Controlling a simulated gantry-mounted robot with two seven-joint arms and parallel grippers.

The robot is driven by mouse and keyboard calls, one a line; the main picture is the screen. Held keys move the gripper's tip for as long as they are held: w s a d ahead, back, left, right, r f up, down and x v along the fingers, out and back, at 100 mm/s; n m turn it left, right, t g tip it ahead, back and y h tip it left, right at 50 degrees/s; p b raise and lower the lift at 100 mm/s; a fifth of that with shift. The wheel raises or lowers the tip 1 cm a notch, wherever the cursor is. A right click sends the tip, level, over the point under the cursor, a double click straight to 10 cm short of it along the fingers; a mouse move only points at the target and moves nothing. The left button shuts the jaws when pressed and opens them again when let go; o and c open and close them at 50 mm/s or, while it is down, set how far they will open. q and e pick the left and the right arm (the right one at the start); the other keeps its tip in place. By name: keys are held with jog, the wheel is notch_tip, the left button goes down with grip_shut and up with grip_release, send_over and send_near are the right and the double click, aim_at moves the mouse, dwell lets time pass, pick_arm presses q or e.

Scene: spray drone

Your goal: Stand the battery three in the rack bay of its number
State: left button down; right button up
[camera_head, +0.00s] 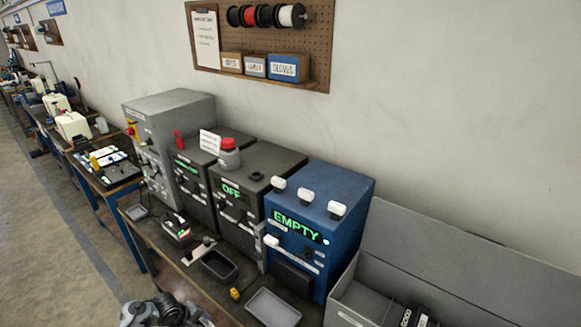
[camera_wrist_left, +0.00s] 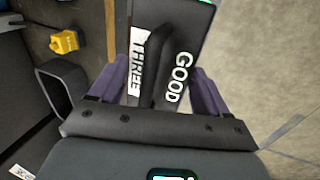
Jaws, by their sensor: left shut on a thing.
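Battery three (camera_wrist_left: 170,45) is a dark block with a handle on top, marked THREE and GOOD in white, in the left wrist view. My left gripper (camera_wrist_left: 170,90) is shut on it, one purple finger on each side. In the head view, part of my left arm (camera_head: 165,312) shows at the bottom edge, over the bench's front side; the held battery cannot be made out there. I cannot pick out a numbered rack bay in either view. My right gripper is not in view.
A blue cabinet (camera_head: 322,215) reads EMPTY, and a dark unit (camera_head: 270,165) beside it reads OFF. A grey bin (camera_head: 440,250) at the right holds a dark item marked in white. Small trays (camera_head: 272,307) and a yellow piece (camera_head: 235,293) lie on the bench front.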

pick_arm(q)
jog(key=d+r, duration=0.1)
jog(key=d, duration=0.1)
jog(key=s+d+r, duration=0.1)
jog(key=d, duration=0.2)
jog(key=d+r, duration=0.1)
jog(key=d, duration=0.2)
jog(key=shift+s+r, duration=0.2)
jog(key=shift+r, duration=0.1)
jog(key=s+d+r, duration=0.5)
jog(key=d+r, duration=0.2)
notch_tip(320, 180, up, 9)
jog(key=w+d+m+g+h, duration=0.1)
jog(key=w+d+m+g, duration=0.15)
jog(key=m, duration=0.45)
jog(key=s+a+r+m, duration=0.1)
jog(key=s+a+m, duration=0.3)
jog(key=a, duration=0.1)
jog(key=s+r+p, duration=0.8)
jog(key=r+p, duration=0.6)
jog(key=p, duration=0.3)
jog(key=shift+s+a, duration=0.25)
jog(key=shift+s, duration=0.15)
